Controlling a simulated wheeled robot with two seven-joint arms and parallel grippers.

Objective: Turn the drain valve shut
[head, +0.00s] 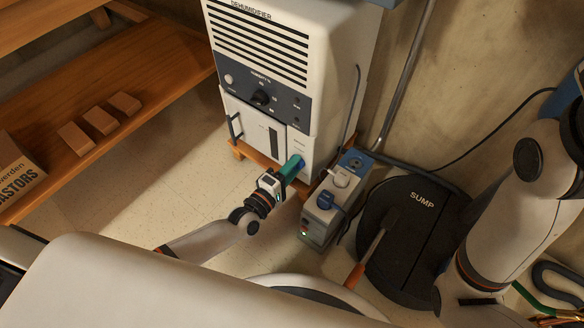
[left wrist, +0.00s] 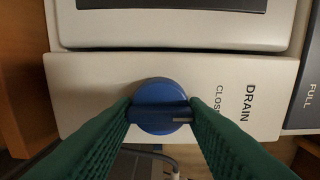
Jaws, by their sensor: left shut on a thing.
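The drain valve is a round blue knob with a raised grip bar, seen in the left wrist view (left wrist: 158,90). The bar lies across the picture, with a pale mark near its right end. The words DRAIN and a partly covered CLOS label (left wrist: 220,95) stand to its right. My left gripper (left wrist: 160,113) is shut on the bar, with one green finger at each end. In the head view my left gripper (head: 291,168) reaches the lower front of the white dehumidifier (head: 262,60), and mostly hides the knob. My right arm shows at the right; its gripper is out of frame.
A grey box with blue parts (head: 322,225) stands close right of my left gripper. Beyond it are a black SUMP cover (head: 412,255) and an orange-handled tool (head: 356,272). A wooden shelf (head: 110,85) with blocks stands left. Floor between is clear.

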